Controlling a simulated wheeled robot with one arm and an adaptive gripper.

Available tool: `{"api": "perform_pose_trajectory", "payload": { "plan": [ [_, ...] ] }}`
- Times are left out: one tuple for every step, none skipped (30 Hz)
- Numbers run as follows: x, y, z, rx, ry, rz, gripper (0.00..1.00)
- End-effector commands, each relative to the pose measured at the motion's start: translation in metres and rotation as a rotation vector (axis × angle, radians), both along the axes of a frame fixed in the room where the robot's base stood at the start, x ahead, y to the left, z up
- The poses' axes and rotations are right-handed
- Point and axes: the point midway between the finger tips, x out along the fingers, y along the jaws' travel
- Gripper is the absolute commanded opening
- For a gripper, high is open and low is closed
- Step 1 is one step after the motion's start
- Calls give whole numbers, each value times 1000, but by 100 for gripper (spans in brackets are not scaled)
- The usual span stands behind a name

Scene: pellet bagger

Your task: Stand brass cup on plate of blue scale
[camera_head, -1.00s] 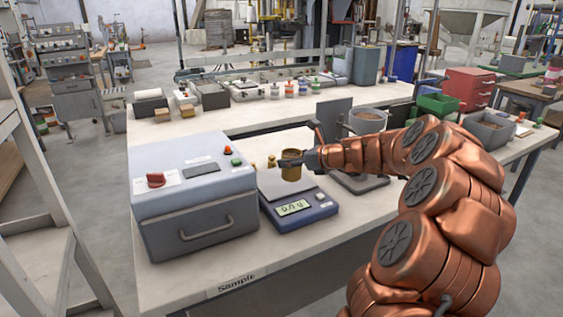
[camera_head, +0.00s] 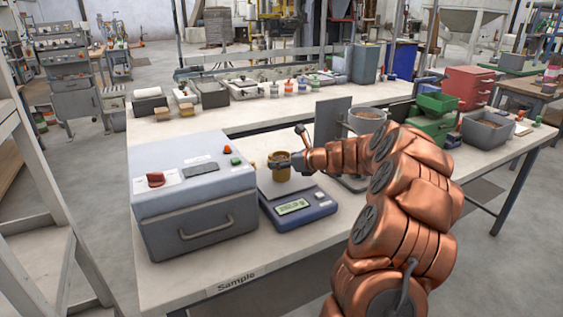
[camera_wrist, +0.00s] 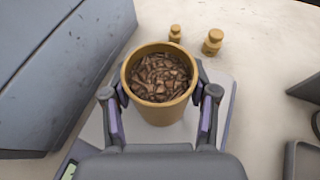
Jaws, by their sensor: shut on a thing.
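The brass cup (camera_head: 279,166) is upright over the plate of the blue scale (camera_head: 297,207). In the wrist view the cup (camera_wrist: 160,82) is full of brown pellets or flakes. My gripper (camera_head: 290,165) is shut on the cup, with one finger on each side of it. The scale's pale plate (camera_wrist: 228,98) shows behind and beside the cup. I cannot tell whether the cup's base touches the plate. The scale's display is lit, but its digits are too small to read surely.
A grey box with a red knob (camera_head: 155,180) stands close left of the scale. Two small brass weights (camera_wrist: 212,42) stand behind the plate. A grey upright panel (camera_head: 332,122) and a pellet-filled container (camera_head: 367,121) are behind my arm. The bench front right of the scale is clear.

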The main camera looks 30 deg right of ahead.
Motion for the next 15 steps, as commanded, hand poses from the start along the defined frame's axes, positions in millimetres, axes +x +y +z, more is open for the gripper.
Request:
{"api": "perform_pose_trajectory", "payload": {
  "plan": [
    [0,0,1,-1,-1,0,23],
    [0,0,1,-1,-1,0,23],
    [0,0,1,-1,-1,0,23],
    [0,0,1,-1,-1,0,23],
    [0,0,1,-1,-1,0,23],
    [0,0,0,-1,-1,0,23],
    [0,0,0,-1,-1,0,23],
    [0,0,-1,0,-1,0,23],
    [0,0,-2,-1,-1,0,23],
    [0,0,-2,-1,0,0,61],
    [0,0,-2,-1,0,0,65],
    [0,0,-2,-1,0,0,69],
    [0,0,-2,-1,0,0,72],
    [0,0,-2,-1,-1,0,75],
    [0,0,-2,-1,-1,0,79]
  ]
}}
